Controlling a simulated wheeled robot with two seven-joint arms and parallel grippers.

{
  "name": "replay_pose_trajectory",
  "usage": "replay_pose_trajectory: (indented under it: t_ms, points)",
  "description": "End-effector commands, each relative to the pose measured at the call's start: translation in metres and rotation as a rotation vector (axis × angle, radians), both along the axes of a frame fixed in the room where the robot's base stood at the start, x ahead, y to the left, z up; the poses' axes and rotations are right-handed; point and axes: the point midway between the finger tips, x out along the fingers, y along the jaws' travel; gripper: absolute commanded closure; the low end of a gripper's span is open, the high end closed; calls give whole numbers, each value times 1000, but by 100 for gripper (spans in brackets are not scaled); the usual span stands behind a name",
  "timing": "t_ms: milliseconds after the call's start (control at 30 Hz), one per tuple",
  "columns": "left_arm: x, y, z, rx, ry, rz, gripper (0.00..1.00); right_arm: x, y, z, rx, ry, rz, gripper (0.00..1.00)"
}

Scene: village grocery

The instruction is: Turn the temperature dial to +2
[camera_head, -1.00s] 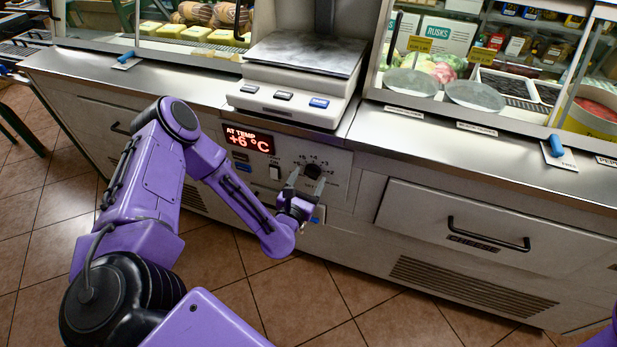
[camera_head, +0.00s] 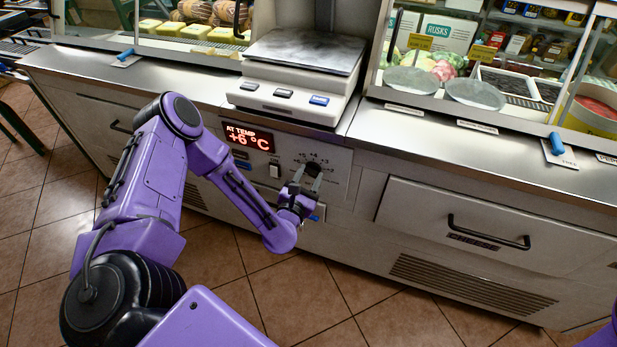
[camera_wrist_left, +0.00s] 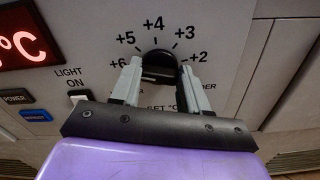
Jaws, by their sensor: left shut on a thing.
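The temperature dial (camera_head: 312,169) is a dark round knob on the counter's control panel, with numbers printed in an arc above it. In the left wrist view the dial (camera_wrist_left: 160,58) shows between my fingers, with +6, +5, +4, +3 and +2 running left to right around it. My left gripper (camera_head: 303,180) is shut on the dial, one finger on each side; it also shows in the left wrist view (camera_wrist_left: 161,82). The dial's pointer cannot be made out. The red display (camera_head: 248,138) reads "AT TEMP +6 °C". Only a purple bit of my right arm shows at the right edge.
A light switch (camera_head: 275,171) and small power buttons (camera_wrist_left: 24,106) sit left of the dial. A scale (camera_head: 300,75) stands on the counter above. A cheese drawer (camera_head: 490,225) with a black handle is at right.

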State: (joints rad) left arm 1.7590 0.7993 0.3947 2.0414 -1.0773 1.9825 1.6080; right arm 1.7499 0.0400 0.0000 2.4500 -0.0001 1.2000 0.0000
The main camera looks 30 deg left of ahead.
Motion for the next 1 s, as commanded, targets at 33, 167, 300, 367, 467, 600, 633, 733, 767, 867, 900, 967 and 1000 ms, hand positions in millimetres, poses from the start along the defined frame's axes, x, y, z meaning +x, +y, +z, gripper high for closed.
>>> replay_pose_trajectory:
  t_ms: [33, 167, 300, 367, 467, 600, 633, 733, 767, 867, 900, 967, 1000]
  points:
    - [0, -1, -1, 28, 8, -3, 86, 0, 0, -2, 0, 0, 0, 100]
    - [0, -2, -2, 128, 31, -3, 86, 0, 0, -5, 0, 0, 0, 100]
    - [0, -3, -2, 256, 62, -4, 86, 0, 0, -8, 0, 0, 0, 100]
    - [0, -3, -2, 312, 75, -4, 86, 0, 0, -9, 0, 0, 0, 100]
    - [0, -3, -2, 404, 98, -4, 86, 0, 0, -11, 0, 0, 0, 100]
    - [0, -4, -3, 534, 128, -5, 86, 0, 0, -13, 0, 0, 0, 100]
    - [0, -4, -3, 562, 135, -5, 86, 0, 0, -14, 0, 0, 0, 100]
    - [0, -4, -4, 655, 158, -4, 86, 0, 0, -15, 0, 0, 0, 100]
    - [0, -4, -4, 682, 165, -4, 86, 0, 0, -16, 0, 0, 0, 100]
    - [0, -5, -4, 776, 187, -4, 86, 0, 0, -17, 0, 0, 0, 100]
    - [1, -5, -4, 813, 195, -4, 86, 0, 0, -18, 0, 0, 0, 100]
    - [1, -5, -5, 868, 209, -5, 86, 0, 0, -19, 0, 0, 0, 100]
    - [0, -5, -5, 905, 218, -5, 86, 0, 0, -19, 0, 0, 0, 100]
